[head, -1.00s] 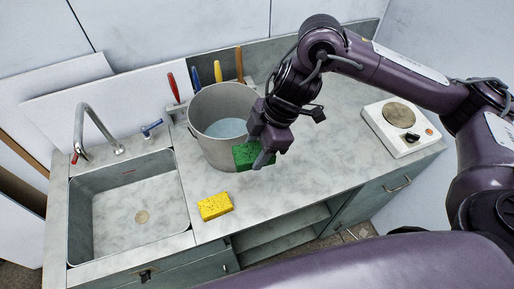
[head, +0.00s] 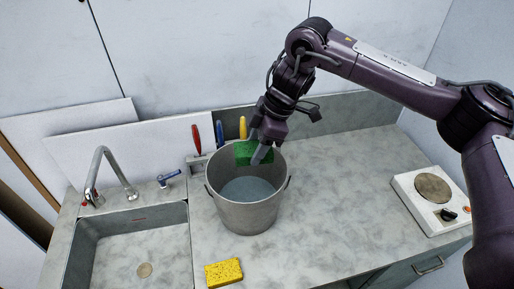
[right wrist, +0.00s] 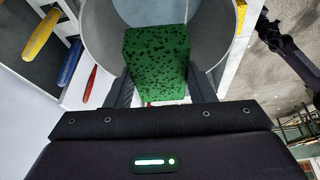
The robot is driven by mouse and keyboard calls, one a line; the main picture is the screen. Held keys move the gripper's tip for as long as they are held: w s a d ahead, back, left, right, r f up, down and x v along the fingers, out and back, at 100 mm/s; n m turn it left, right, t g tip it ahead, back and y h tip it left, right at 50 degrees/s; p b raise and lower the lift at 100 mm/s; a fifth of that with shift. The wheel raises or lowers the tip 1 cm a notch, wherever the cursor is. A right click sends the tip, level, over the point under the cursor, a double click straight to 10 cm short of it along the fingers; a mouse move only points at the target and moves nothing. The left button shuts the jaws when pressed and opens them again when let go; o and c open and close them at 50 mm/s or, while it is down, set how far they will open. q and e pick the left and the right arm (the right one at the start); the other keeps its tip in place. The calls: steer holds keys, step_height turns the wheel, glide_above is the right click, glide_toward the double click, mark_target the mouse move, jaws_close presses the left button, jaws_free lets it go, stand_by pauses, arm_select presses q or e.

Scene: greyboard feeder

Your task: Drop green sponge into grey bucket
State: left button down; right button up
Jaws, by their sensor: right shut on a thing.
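The green sponge (head: 246,153) is held in my right gripper (head: 258,156), above the back part of the grey bucket's opening. The grey bucket (head: 249,217) stands upright on the counter, and its pale inner floor shows. In the right wrist view the green sponge (right wrist: 156,65) sits between the two dark fingers, with the bucket's rim (right wrist: 97,45) around and beyond it. My left gripper is not in view.
A yellow sponge (head: 223,272) lies on the counter in front of the bucket. The sink (head: 130,250) with its tap (head: 104,165) is at left. Several coloured handles (head: 197,138) stand behind the bucket. A white hotplate (head: 431,201) is at right. The counter between is clear.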

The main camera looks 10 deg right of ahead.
step_height(320, 180, down, 5)
steer(key=b, duration=0.3)
steer(key=shift+w+r, duration=0.1)
steer(key=shift+r, duration=0.05)
steer(key=o, duration=1)
steer(key=shift+d+r, duration=0.1)
steer(key=shift+d+r+b, duration=0.1)
steer(key=shift+r+b, duration=0.25)
steer(key=v, duration=0.7)
